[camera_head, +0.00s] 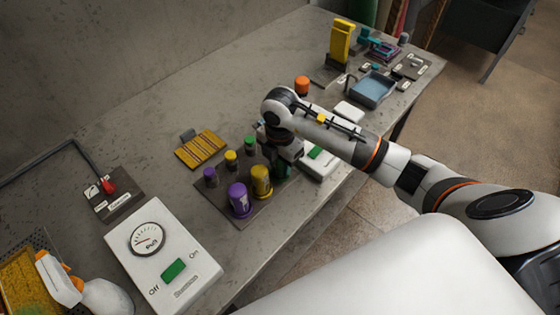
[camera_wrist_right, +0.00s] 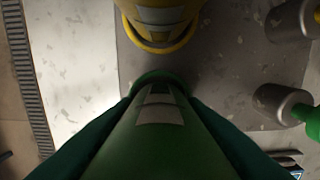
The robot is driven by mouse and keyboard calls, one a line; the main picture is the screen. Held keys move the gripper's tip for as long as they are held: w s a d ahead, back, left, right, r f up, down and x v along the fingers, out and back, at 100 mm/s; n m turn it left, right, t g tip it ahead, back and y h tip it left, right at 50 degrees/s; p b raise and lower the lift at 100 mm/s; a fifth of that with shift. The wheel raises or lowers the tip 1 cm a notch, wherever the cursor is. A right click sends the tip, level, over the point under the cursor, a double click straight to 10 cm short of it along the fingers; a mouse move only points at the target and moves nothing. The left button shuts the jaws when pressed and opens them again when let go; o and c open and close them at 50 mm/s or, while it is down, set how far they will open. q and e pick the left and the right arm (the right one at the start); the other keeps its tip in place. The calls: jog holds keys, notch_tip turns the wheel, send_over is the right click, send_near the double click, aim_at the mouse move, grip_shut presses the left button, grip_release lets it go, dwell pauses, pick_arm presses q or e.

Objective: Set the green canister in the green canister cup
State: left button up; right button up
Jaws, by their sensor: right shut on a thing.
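The green canister (camera_wrist_right: 160,135) is between my right gripper's jaws and fills the lower middle of the right wrist view. In the head view a little of the green canister (camera_head: 281,170) shows below my right gripper (camera_head: 284,157), which is shut on it at the right side of the dark plate. In the right wrist view a green rim, seemingly the green canister cup (camera_wrist_right: 160,76), shows just beyond the canister's far edge. The canister hides most of it, so I cannot tell whether the canister is inside or above it. My left gripper is not in view.
A yellow canister (camera_head: 261,182) and a purple canister (camera_head: 238,200) stand close by on the dark plate (camera_head: 226,208). Small purple, yellow and green-topped posts stand behind them. A white box (camera_head: 321,163) lies just right of the gripper. A gauge box (camera_head: 163,255) is at front left.

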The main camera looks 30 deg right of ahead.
jog(key=shift+f, duration=0.25)
jog(key=o, duration=1)
jog(key=shift+r, duration=0.1)
notch_tip(320, 180, up, 12)
jog(key=shift+f, duration=0.1)
dwell(0.4)
